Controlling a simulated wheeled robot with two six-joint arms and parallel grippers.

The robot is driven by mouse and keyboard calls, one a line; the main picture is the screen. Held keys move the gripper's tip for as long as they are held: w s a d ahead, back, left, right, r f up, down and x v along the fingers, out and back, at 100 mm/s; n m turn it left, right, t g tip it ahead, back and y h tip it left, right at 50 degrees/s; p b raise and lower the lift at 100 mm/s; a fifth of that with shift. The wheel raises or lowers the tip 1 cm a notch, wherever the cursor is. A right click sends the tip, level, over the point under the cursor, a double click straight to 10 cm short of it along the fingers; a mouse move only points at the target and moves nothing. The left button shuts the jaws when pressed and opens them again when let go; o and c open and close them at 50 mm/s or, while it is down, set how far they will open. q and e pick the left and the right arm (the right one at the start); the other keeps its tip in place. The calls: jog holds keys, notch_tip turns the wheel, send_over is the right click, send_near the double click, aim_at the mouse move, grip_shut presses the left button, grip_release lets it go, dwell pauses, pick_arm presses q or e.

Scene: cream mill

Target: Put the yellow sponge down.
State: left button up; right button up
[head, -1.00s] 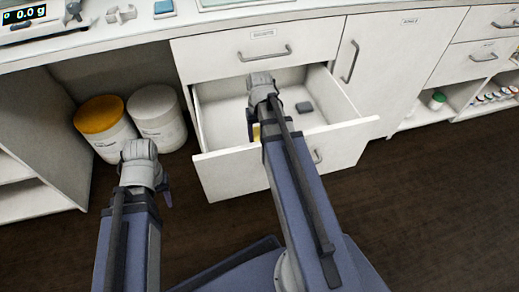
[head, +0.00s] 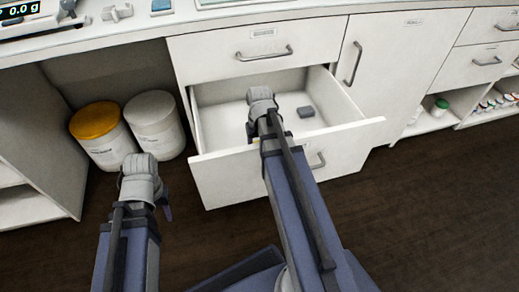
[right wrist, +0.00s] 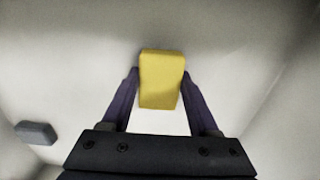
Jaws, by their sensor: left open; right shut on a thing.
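The yellow sponge (right wrist: 161,80) is a small block seen in the right wrist view. My right gripper (right wrist: 160,92) is shut on it, with one dark finger at each side. The pale inside of the open drawer (head: 222,122) surrounds it; whether the sponge touches the drawer floor I cannot tell. In the head view my right arm reaches over the drawer's front and hides the sponge almost fully. My left gripper (head: 167,212) is open and empty, low in front of the cabinet and left of the drawer.
A dark grey block (head: 306,112) lies in the drawer, right of my right arm; the right wrist view shows it at left (right wrist: 36,132). Two tubs, one orange-lidded (head: 95,120) and one white (head: 153,110), stand under the counter.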

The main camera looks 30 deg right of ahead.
jog(key=shift+f+b, duration=0.5)
jog(key=shift+f, duration=0.1)
jog(key=o, duration=1.3)
jog(key=shift+r, duration=0.1)
notch_tip(320, 180, up, 8)
jog(key=p, duration=0.8)
jog(key=shift+s, duration=0.15)
jog(key=shift+d+r+p, duration=0.1)
jog(key=shift+r+p, duration=0.15)
jog(key=shift+p, duration=0.05)
